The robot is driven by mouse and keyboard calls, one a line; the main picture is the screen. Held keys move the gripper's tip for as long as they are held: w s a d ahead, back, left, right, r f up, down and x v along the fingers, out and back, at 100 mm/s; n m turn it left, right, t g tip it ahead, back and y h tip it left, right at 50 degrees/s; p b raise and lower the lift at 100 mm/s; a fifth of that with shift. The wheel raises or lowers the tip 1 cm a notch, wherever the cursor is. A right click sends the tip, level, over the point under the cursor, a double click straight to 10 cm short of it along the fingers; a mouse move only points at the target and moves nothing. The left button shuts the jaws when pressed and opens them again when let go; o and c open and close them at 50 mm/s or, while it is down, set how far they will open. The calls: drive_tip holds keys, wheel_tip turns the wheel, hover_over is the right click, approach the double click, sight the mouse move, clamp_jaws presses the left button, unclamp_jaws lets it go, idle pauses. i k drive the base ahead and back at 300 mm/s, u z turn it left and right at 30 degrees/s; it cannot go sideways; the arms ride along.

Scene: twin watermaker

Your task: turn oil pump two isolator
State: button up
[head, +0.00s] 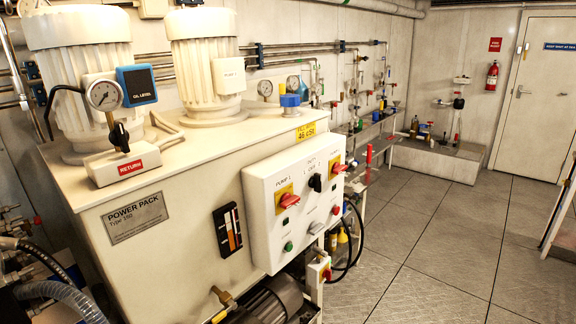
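A white control box (262,222) is fixed to the front of the cream power pack. It carries two red rotary isolators on yellow plates. The left isolator (288,200) sits under a label that appears to read PUMP 1. The right isolator (339,168) is near the box's far right edge; its own label is too small to read for sure. Both red handles look roughly level, slightly tilted. A black selector knob (315,182) is between them. My gripper is not in view, and nothing is seen touching the isolators.
The power pack (165,245) fills the left, with two white motors (205,65) and a gauge (104,95) on top. Tiled floor (430,250) to the right is clear.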

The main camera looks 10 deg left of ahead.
sight(337, 169)
drive_tip(key=z, duration=0.15)
drive_tip(key=k, duration=0.8)
drive_tip(key=u, duration=0.15)
drive_tip(key=i, duration=1.65)
drive_tip(key=z, duration=0.45)
drive_tip(key=i, duration=1.15)
drive_tip(key=z, duration=0.45)
